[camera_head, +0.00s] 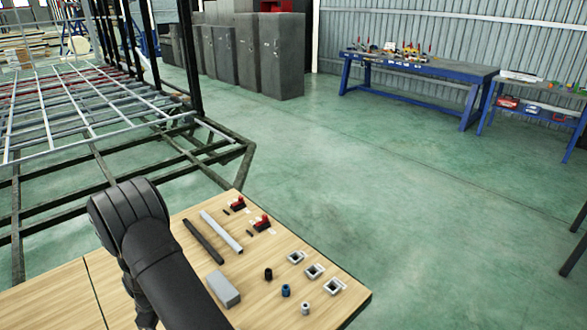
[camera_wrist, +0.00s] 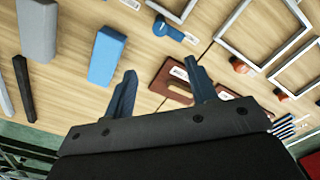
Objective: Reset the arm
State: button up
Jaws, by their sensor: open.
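My gripper (camera_wrist: 162,92) shows in the wrist view with its two dark blue fingers spread apart and nothing between them. It is above a wooden tabletop. Past the fingertips lies a brown-red frame-like part (camera_wrist: 172,80) with a pale label. In the head view my dark arm crosses the lower left over the wooden table (camera_head: 345,300); the gripper itself is not visible there.
The table holds a grey block (camera_head: 223,289), a black bar (camera_head: 204,241), a light bar (camera_head: 221,231), red-topped parts (camera_head: 262,222), small cylinders (camera_head: 286,290) and square pieces (camera_head: 314,271). The metal chassis frame (camera_head: 100,150) stands behind left. Green floor is clear at right; a blue workbench (camera_head: 420,72) stands far back.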

notch_tip(320, 180, down, 17)
jog(key=shift+r, duration=0.15)
jog(key=shift+f, duration=0.35)
jog(key=n, duration=0.3)
jog(key=shift+r, duration=0.1)
jog(key=n, duration=1.1)
